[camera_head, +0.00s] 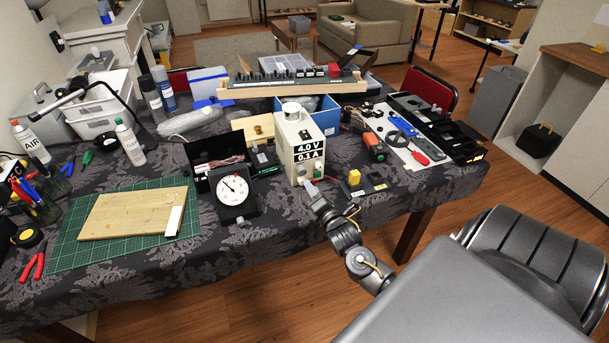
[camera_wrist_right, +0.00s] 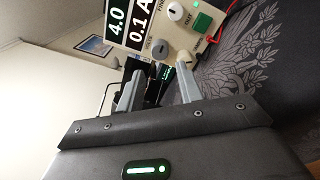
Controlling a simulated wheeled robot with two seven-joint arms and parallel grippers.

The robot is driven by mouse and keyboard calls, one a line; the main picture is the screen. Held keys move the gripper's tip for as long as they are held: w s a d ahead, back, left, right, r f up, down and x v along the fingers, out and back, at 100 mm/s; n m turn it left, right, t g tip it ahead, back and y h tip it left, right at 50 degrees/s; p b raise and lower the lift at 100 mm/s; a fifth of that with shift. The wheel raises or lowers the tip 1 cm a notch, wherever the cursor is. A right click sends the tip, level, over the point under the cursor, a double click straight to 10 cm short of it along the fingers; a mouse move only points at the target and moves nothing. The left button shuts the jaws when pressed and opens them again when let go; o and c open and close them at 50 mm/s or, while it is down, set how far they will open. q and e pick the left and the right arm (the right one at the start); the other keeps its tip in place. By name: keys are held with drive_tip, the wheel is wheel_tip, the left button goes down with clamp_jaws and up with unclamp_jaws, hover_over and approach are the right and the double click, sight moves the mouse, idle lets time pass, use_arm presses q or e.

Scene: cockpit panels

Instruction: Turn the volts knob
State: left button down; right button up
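The cream power supply (camera_head: 306,143) stands near the table's front edge in the head view, its display reading 4.0 V and 0.1 A. The volts knob appears between and beyond the fingertips; contact cannot be told. In the head view my right gripper (camera_head: 314,193) is at the supply's lower front. My left gripper is not in view.
A green button (camera_wrist_right: 202,23) and a red lead (camera_wrist_right: 221,20) are beside the knobs. A black dial gauge (camera_head: 235,190) stands left of the supply. A yellow-topped block (camera_head: 354,177) lies to the right. A wooden board (camera_head: 130,214) lies on a green mat (camera_head: 75,256).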

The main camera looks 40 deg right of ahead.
sight(303, 173)
drive_tip(key=x, duration=0.7)
drive_tip(key=shift+w+f+p, duration=0.1)
drive_tip(key=shift+w+p, duration=0.1)
drive_tip(key=shift+p, duration=0.1)
drive_tip(key=shift+c, duration=0.3)
drive_tip(key=c, duration=0.7)
drive_tip(key=shift+o, duration=0.2)
drive_tip(key=shift+m+p, duration=0.3)
drive_tip(key=shift+m, duration=2.6)
drive_tip(key=o, duration=0.7)
